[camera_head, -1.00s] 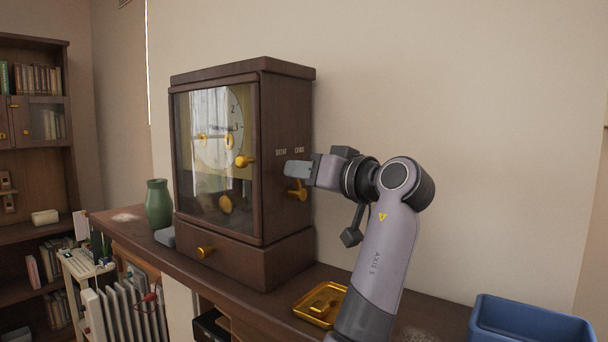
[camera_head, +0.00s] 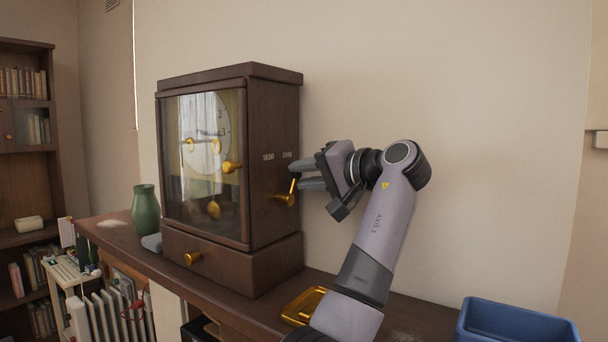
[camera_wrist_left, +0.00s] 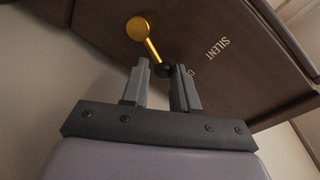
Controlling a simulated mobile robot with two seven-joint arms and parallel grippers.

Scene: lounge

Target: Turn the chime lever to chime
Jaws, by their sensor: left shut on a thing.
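The chime lever is on the right side of the dark wooden clock (camera_head: 272,120). Its brass hub (camera_head: 285,199) carries a thin brass rod pointing up towards the CHIME label (camera_head: 287,155); the SILENT label (camera_head: 268,157) is to the left. In the left wrist view the lever (camera_wrist_left: 152,47) ends in a black knob (camera_wrist_left: 163,71) between the fingertips, beside a mostly hidden label starting with C. The SILENT label (camera_wrist_left: 238,29) is farther right there. My left gripper (camera_head: 302,175) is shut on the lever's knob end. My right gripper is not in view.
A brass tray (camera_head: 303,306) lies on the shelf below my left arm. A blue bin (camera_head: 515,322) is at the lower right. A green vase (camera_head: 146,210) stands left of the clock. The wall behind is bare.

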